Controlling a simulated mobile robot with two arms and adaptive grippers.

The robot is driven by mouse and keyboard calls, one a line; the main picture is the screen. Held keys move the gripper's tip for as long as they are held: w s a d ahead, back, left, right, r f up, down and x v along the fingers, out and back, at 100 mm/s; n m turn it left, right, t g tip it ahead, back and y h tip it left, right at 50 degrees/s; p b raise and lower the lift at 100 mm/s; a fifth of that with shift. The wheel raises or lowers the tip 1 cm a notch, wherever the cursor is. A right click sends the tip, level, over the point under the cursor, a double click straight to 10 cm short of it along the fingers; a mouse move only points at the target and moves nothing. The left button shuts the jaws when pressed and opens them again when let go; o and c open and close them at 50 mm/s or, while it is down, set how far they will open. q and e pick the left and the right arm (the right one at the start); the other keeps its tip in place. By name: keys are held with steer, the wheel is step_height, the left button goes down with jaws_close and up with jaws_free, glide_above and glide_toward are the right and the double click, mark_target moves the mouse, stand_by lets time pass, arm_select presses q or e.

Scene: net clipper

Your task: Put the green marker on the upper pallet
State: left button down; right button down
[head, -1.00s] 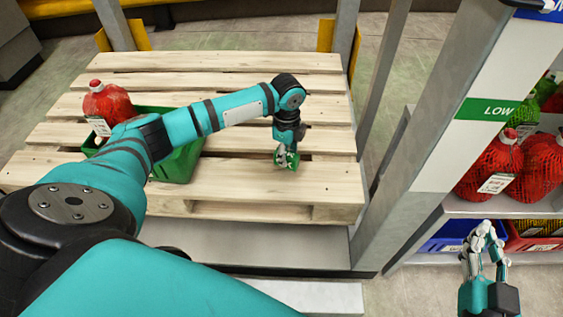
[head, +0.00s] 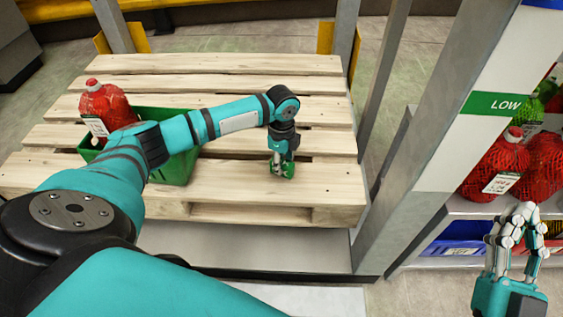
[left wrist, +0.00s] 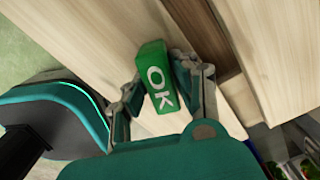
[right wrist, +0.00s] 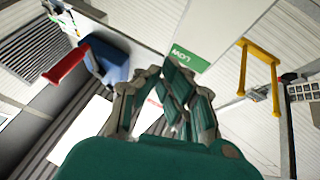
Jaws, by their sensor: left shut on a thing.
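The green marker (left wrist: 158,85) is a small green block with white "OK" lettering. My left gripper (left wrist: 160,92) is shut on it, one finger on each side. In the head view the marker (head: 288,170) is low over the front planks of the pale wooden pallet (head: 240,185), right of centre. I cannot tell whether it touches the wood. The left gripper (head: 281,166) points down there and partly hides the marker. My right gripper (head: 522,212) is at the lower right, away from the pallet; its fingertips (right wrist: 161,70) meet and hold nothing.
A green crate (head: 181,168) with a red netted bag (head: 105,105) stands on the pallet's left, partly behind my left arm. A grey upright (head: 440,140) with a green LOW label rises on the right. Red bags (head: 497,165) sit on a shelf beyond.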

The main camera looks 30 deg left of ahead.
arm_select(q)
steer(key=c, duration=1)
jaws_free()
steer(key=shift+c, duration=0.2)
